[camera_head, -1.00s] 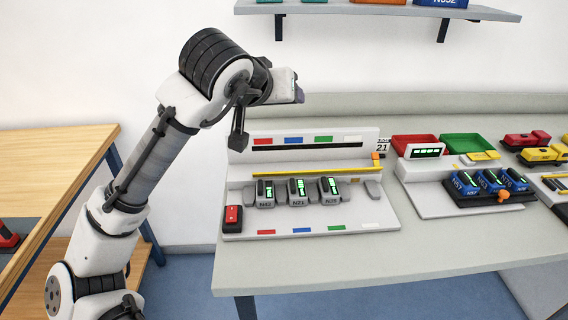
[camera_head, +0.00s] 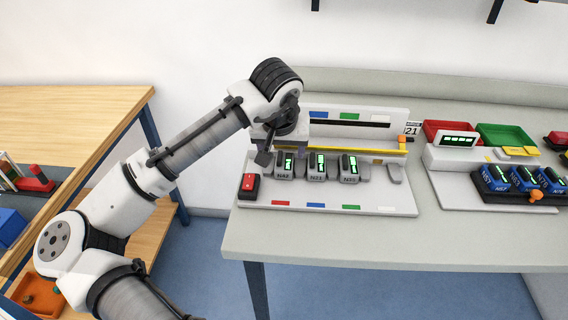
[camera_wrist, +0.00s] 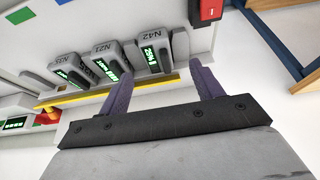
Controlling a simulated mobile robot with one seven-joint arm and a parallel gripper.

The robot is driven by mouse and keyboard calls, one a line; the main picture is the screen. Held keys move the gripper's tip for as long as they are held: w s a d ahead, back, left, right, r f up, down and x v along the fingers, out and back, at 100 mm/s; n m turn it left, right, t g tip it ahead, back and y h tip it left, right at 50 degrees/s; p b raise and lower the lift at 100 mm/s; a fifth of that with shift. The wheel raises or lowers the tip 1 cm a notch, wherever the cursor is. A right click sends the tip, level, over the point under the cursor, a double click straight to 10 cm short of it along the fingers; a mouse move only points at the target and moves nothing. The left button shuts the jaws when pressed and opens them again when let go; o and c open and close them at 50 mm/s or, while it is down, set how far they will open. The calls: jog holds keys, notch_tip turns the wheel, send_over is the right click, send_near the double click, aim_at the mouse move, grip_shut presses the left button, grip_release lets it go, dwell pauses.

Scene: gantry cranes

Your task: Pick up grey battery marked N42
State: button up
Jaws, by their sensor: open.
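The grey battery marked N42 (camera_head: 284,170) stands in the leftmost place of a row of three grey batteries on the white charging station (camera_head: 400,207). Its green display is lit. In the wrist view the N42 battery (camera_wrist: 153,55) lies ahead of my gripper (camera_wrist: 160,72), roughly between the two purple fingers, which are apart and empty. In the head view my gripper (camera_head: 291,143) is just above and behind the N42 battery, and its fingers are mostly hidden by the hand.
Grey batteries N21 (camera_head: 317,170) and N35 (camera_head: 350,171) stand to the right of N42. A red switch (camera_head: 249,186) is close on its left. A yellow bar (camera_wrist: 110,90) runs behind the batteries. A second station with blue batteries (camera_head: 523,180) stands further right.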

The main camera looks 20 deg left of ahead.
aim_at(284, 161)
jog(key=shift+w+p+x, duration=0.15)
jog(key=shift+p+x, duration=0.2)
jog(key=shift+x, duration=1)
jog(key=shift+w+p+x, duration=0.2)
jog(key=shift+p+x, duration=0.15)
jog(key=shift+x, duration=0.95)
jog(key=shift+r, duration=0.1)
jog(key=c, duration=1.2)
jog(key=shift+s+d+r, duration=0.1)
jog(key=shift+s, duration=0.05)
